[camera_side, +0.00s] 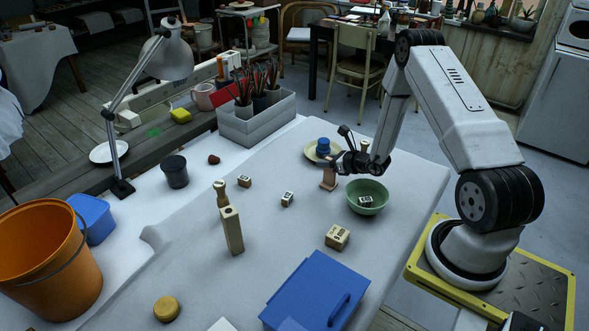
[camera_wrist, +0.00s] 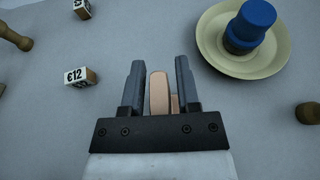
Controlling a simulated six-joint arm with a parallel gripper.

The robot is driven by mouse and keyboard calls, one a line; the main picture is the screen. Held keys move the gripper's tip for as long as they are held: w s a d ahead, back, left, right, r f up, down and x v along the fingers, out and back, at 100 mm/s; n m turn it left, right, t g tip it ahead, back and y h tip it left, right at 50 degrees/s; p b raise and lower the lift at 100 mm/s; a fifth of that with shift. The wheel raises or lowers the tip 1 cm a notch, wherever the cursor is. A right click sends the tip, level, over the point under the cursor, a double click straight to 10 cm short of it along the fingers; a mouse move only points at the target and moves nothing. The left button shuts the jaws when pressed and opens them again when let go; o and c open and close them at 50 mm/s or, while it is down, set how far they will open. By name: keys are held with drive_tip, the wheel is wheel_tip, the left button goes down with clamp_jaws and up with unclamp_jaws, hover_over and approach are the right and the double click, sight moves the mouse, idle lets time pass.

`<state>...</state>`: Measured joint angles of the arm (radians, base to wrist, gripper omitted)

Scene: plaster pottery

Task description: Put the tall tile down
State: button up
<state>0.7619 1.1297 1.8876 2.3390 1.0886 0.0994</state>
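A tall pale block (camera_side: 232,232) with a dark spot on its top stands upright near the middle of the white table; it is the tallest tile-like piece I see. My gripper (camera_side: 341,164) is low at the table's far right side, well away from it, beside the green bowl. In the wrist view my gripper (camera_wrist: 159,84) has its fingers apart, with a peach-coloured rounded piece (camera_wrist: 158,92) between them and narrow gaps on both sides. That piece (camera_side: 328,180) seems to stand on the table; whether its base touches is hard to tell.
The green bowl (camera_side: 367,205) holds a small marked block. A cream plate (camera_wrist: 218,57) with a blue-topped item (camera_wrist: 252,22) lies beyond the gripper. A wooden peg (camera_side: 220,190), several small marked blocks and a blue box (camera_side: 313,292) stand around; bare table lies between.

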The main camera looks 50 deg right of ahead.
drive_tip(key=shift+o, duration=0.5)
drive_tip(key=shift+r, duration=0.2)
drive_tip(key=v, duration=1.2)
